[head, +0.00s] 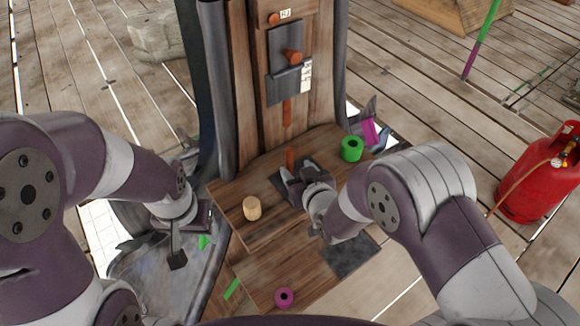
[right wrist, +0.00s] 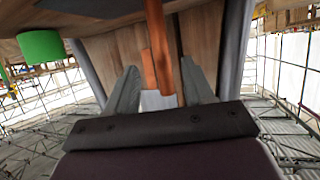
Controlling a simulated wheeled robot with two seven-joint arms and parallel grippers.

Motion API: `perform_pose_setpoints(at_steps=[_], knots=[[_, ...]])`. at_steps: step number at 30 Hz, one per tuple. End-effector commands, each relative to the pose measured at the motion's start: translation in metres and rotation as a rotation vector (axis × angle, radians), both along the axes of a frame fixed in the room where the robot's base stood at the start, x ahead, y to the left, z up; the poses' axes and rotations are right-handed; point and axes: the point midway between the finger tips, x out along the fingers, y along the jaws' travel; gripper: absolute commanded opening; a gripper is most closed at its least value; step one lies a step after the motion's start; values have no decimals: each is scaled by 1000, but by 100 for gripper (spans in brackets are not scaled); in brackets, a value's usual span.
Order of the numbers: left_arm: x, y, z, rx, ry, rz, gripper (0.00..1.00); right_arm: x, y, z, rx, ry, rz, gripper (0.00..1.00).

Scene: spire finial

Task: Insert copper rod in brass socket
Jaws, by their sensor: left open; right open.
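A copper-coloured rod (head: 291,158) stands upright at the wooden shelf by the post, close to my right gripper (head: 297,176). In the right wrist view a long copper bar (right wrist: 159,50) and a shorter copper piece (right wrist: 148,70) rise between the fingers, with a pale block below. The right fingers are open around or just in front of them; contact cannot be told. A copper strip (head: 287,112) also runs up the post. No brass socket can be clearly identified; a tan cylinder (head: 252,208) stands on the shelf. My left gripper (head: 188,246) is open and empty at the lower left.
A green ring (head: 352,149) sits on the shelf's right, also in the right wrist view (right wrist: 41,46). A magenta ring (head: 284,298) lies on the lower board. A dark plate (head: 284,86) with a copper knob (head: 292,57) is on the post. A red gas cylinder (head: 535,178) stands far right.

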Motion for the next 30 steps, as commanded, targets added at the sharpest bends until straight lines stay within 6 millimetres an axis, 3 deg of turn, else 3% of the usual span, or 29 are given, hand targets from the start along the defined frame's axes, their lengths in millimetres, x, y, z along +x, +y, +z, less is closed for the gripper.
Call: perform_pose_setpoints(at_steps=[6, 13, 14, 18, 30], knots=[[0, 0, -1, 0, 0, 0, 60, 29, 14, -15, 0, 1, 0, 52], [0, 0, -1, 0, 0, 0, 60, 31, 15, -16, -1, 2, 0, 52], [0, 0, -1, 0, 0, 0, 60, 31, 15, -16, -1, 2, 0, 46], [0, 0, -1, 0, 0, 0, 60, 31, 15, -16, -1, 2, 0, 0], [0, 0, 0, 0, 0, 0, 60, 32, 15, -10, 1, -2, 0, 0]])
